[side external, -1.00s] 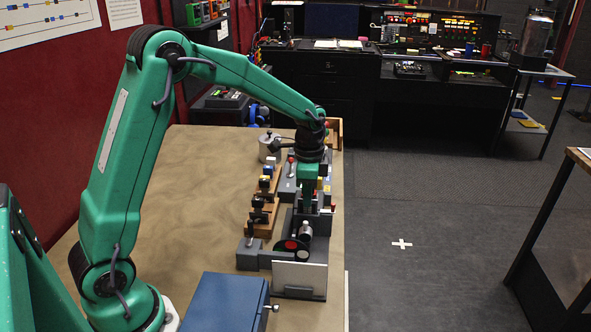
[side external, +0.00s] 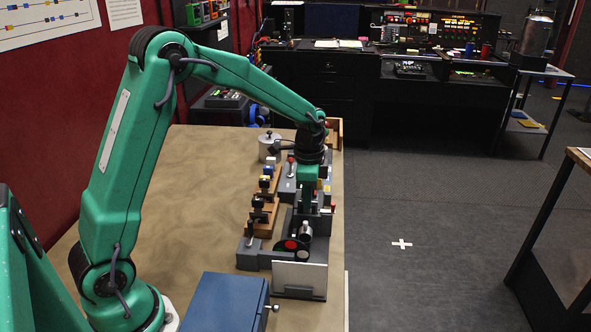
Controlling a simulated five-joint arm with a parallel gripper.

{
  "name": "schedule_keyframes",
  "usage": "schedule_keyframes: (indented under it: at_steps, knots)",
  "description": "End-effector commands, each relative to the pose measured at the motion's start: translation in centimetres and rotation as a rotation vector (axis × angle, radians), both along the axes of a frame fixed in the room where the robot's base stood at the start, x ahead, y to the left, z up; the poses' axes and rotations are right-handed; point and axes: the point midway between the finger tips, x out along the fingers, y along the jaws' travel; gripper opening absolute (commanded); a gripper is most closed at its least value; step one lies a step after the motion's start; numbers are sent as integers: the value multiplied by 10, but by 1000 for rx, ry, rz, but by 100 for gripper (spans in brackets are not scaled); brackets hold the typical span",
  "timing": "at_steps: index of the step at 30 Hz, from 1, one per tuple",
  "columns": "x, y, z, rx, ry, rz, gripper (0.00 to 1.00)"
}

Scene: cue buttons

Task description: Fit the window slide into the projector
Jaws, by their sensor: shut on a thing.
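My gripper (side external: 308,203) points down over the back of the grey projector (side external: 304,231), near the table's right edge. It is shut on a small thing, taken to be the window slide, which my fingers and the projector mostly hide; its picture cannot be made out. I cannot tell whether it touches the slot. The projector's lens barrel faces the camera, with a dark disc bearing a red spot (side external: 291,244) beside it. A blank white screen (side external: 299,276) stands in front. Several other small slides stand on a wooden rack (side external: 262,215) left of the projector.
A grey box with a lever (side external: 250,240) stands left of the projector. A blue box (side external: 222,300) is at the front, and a metal pot (side external: 268,149) is behind. A grey control unit (side external: 288,185) adjoins the rack. The table's left half is clear.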

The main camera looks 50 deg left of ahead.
Motion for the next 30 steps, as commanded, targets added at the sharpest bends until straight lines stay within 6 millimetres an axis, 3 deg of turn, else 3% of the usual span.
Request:
schedule_keyframes:
  at_steps: [30]
  knots:
    - [0, 0, -16, 0, 0, 0, 0]
